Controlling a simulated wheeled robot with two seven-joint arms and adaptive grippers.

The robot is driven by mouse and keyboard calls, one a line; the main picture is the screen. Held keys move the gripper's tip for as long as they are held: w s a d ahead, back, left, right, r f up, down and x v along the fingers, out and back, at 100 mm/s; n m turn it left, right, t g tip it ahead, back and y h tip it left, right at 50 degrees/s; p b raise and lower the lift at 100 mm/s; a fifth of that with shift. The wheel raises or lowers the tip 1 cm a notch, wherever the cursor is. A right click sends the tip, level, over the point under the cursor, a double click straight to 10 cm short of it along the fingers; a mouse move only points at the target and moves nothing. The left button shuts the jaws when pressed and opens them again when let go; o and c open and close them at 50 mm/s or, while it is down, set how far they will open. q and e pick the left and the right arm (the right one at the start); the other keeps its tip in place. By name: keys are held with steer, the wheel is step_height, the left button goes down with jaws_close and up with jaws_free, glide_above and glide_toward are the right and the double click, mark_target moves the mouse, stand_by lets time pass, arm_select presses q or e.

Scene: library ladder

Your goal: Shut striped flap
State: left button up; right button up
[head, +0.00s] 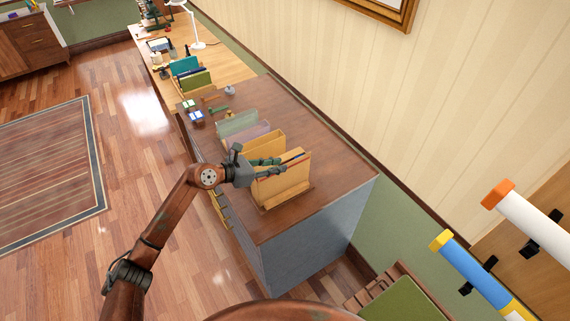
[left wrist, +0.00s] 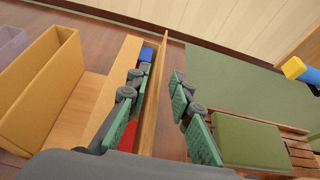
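I cannot make out a striped flap for certain. A tan wooden holder (head: 283,182) stands upright near the close end of the brown cabinet top. My left gripper (head: 284,166) is over its upper edge. In the left wrist view, the fingers of my left gripper (left wrist: 161,80) are spread, with a thin upright wooden panel (left wrist: 153,95) between them. The panel is seen nearly edge-on, so its faces are mostly hidden. A blue item (left wrist: 146,55) and a red item (left wrist: 127,138) show on the panel's left side. My right gripper is out of view.
A yellow open holder (left wrist: 42,85) stands left of the panel. Pale green (head: 238,123) and mauve holders stand farther along the cabinet top (head: 310,120). A slatted bench with a green cushion (left wrist: 250,142) is beyond the cabinet's end. White and blue tubes are on the right.

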arm_select(q)
steer(key=shift+x, duration=1.95)
steer(key=shift+c, duration=0.5)
jaws_close()
